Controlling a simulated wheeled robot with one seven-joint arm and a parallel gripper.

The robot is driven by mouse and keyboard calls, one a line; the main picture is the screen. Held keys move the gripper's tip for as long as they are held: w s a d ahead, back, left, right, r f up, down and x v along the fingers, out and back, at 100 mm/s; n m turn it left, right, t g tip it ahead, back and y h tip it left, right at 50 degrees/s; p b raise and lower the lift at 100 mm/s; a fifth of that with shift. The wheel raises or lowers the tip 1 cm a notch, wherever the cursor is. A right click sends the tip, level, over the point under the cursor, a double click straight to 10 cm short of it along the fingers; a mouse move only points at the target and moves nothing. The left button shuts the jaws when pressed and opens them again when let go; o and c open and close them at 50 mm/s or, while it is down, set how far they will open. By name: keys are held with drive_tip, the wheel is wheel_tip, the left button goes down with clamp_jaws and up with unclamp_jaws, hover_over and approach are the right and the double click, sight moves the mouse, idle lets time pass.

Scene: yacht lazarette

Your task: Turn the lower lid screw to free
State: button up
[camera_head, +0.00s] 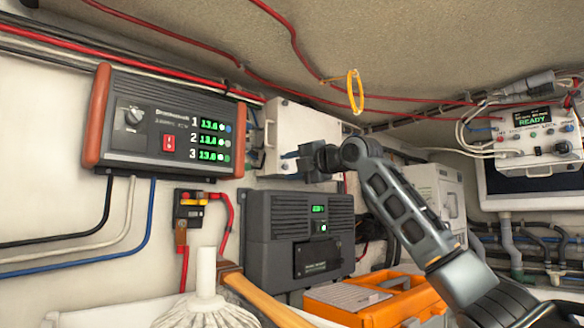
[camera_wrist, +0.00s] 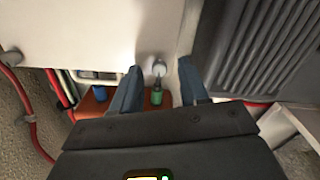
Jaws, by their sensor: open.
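The white box (camera_head: 305,122) hangs on the wall, partly behind my arm in the head view. Its pale face (camera_wrist: 90,25) fills the upper left of the wrist view. A screw with a round, pale head (camera_wrist: 159,68) and a dark stem shows near that face's lower right edge. My gripper (camera_wrist: 158,78) is open, with one dark finger on each side of the screw and visible gaps between.
A black charger with orange ends (camera_head: 165,125) is close on the left. A dark ribbed unit (camera_head: 300,235) sits just below the box; its ribs (camera_wrist: 262,45) show in the wrist view. Red cables (camera_head: 230,65) and a yellow loop (camera_head: 354,92) hang above. An orange case (camera_head: 375,300) stands below.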

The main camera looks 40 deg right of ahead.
drive_tip(key=s+b, duration=0.2)
drive_tip(key=s, duration=0.5)
drive_tip(key=shift+s+d, duration=0.15)
drive_tip(key=shift+s, duration=0.25)
